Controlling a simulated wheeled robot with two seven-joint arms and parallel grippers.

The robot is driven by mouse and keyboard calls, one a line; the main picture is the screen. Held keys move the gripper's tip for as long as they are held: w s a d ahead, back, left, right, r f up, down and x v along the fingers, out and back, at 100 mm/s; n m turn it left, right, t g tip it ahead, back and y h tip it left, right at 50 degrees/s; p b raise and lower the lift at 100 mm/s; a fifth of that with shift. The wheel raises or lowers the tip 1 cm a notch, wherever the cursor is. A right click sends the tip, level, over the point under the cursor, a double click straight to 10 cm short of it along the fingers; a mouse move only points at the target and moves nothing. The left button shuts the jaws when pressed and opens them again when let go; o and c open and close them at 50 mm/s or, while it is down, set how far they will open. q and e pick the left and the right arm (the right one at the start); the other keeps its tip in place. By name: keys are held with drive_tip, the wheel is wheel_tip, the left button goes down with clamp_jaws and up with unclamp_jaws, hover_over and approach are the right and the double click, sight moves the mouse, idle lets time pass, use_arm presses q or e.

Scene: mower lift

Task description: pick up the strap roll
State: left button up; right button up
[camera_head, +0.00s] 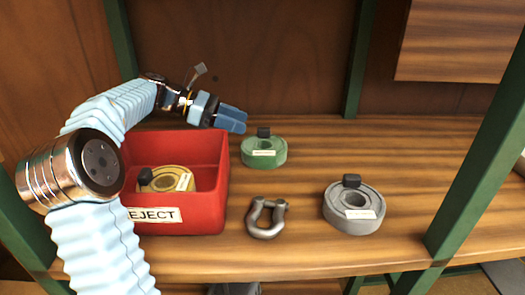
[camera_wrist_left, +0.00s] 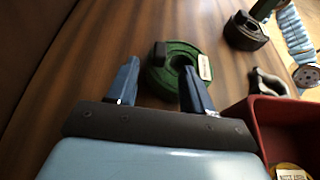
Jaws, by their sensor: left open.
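A green strap roll (camera_head: 264,152) with a black buckle and a pale label lies flat on the wooden shelf, right of the red bin. It also shows in the left wrist view (camera_wrist_left: 170,78). A grey roll (camera_head: 354,208) of the same kind lies nearer on the right, and a yellow roll (camera_head: 157,179) lies inside the bin. My left gripper (camera_head: 233,120) is open and empty, above and behind the bin, close to the green roll. In the left wrist view its fingers (camera_wrist_left: 158,78) are apart, and the right one partly covers the green roll. My right gripper is not seen.
The red bin (camera_head: 201,213), labelled "EJECT" as far as visible, stands left of the green roll. A metal shackle (camera_head: 267,219) lies in front. Green posts (camera_head: 478,160) frame the shelf, and a wooden back panel (camera_head: 240,50) rises behind.

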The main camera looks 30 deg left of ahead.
sight(258, 128)
use_arm(q)
drive_tip(key=x, duration=0.6)
drive_tip(key=shift+c, duration=0.5)
clamp_jaws()
